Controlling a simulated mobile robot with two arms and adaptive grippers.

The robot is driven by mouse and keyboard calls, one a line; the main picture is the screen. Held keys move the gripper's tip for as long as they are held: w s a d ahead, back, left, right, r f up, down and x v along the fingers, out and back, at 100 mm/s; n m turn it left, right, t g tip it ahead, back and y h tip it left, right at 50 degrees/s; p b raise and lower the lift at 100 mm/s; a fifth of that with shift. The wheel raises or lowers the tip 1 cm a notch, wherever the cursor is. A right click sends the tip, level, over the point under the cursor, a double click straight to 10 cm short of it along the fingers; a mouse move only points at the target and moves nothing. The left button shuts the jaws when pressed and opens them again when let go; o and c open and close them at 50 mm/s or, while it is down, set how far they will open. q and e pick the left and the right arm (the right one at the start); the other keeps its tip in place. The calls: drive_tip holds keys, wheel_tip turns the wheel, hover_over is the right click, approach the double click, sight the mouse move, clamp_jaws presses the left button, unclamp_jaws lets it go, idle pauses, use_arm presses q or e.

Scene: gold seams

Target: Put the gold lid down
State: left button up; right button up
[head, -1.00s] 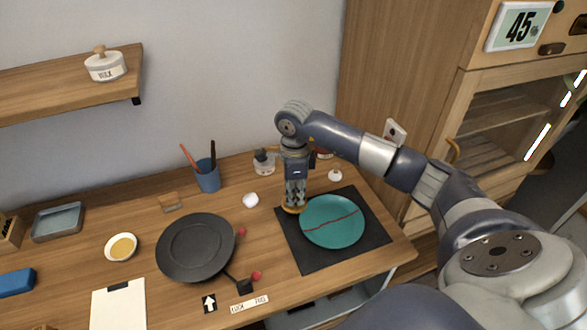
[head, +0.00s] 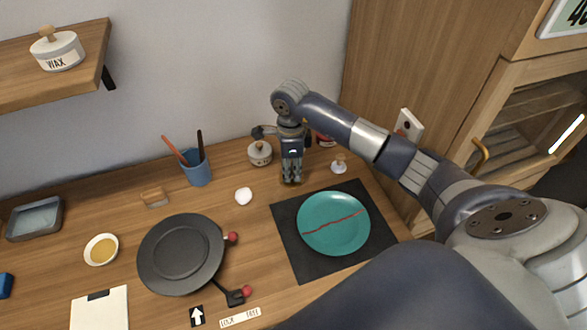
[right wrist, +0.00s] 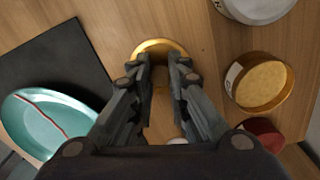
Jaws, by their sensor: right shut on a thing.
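My right gripper (head: 291,180) points straight down over the wooden table, behind the black mat. It is shut on the gold lid, whose rim (right wrist: 160,44) shows just beyond the fingers in the right wrist view. The fingers hide part of the lid, and in the head view only a sliver shows under the fingertips. The lid is low over the bare wood; I cannot tell whether it touches. An open round pot of gold powder (right wrist: 262,82) stands to the right of the lid in the right wrist view. My left gripper is not in view.
The teal plate (head: 334,222) with a red seam lies on the black mat (head: 290,240). A lidded white jar (head: 260,153) stands left of my gripper; a small white-knobbed item (head: 339,164) is right. A dark round turntable (head: 180,254) and blue brush cup (head: 197,170) stand further left.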

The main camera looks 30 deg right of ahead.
sight(291, 173)
drive_tip(key=shift+a+f, duration=0.1)
drive_tip(key=shift+a, duration=0.05)
drive_tip(key=o, duration=0.8)
drive_tip(key=shift+s+a, duration=0.1)
drive_tip(key=shift+r, duration=0.2)
wheel_tip(291, 173, up, 7)
drive_tip(key=p, duration=0.3)
drive_tip(key=shift+f+p, duration=0.15)
drive_tip(key=shift+p, duration=0.2)
drive_tip(key=shift+r, duration=0.45)
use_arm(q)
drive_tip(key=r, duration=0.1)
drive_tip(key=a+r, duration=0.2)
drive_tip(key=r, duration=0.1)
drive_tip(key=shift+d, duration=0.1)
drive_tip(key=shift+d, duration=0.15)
